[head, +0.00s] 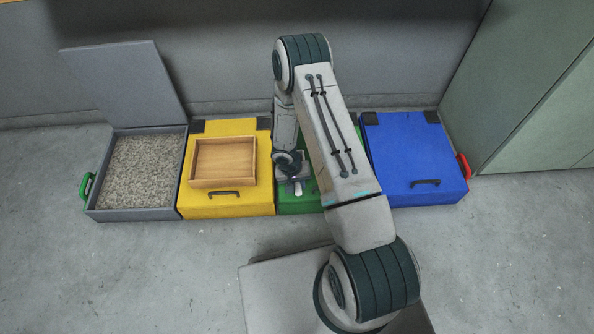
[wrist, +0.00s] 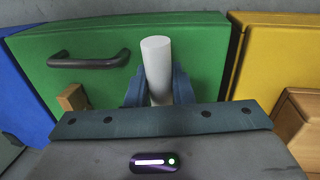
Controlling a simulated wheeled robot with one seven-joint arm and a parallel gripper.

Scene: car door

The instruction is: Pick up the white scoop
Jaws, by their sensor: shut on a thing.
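The white scoop shows in the wrist view as a plain white rounded bar (wrist: 157,60) standing up between my two fingers. My gripper (wrist: 160,92) is shut on it, with one dark finger on each side. In the head view a small white piece of the scoop (head: 298,188) shows at my gripper (head: 292,180), over the green box (head: 290,206). The rest of the scoop is hidden by my gripper. I cannot tell whether it touches the green lid.
A wooden piece (wrist: 72,98) lies on the green lid by its black handle (wrist: 88,60). Left stand the yellow box (head: 226,206) with a wooden tray (head: 224,184) and an open grey bin (head: 130,213) of gravel. The blue box (head: 410,150) is right.

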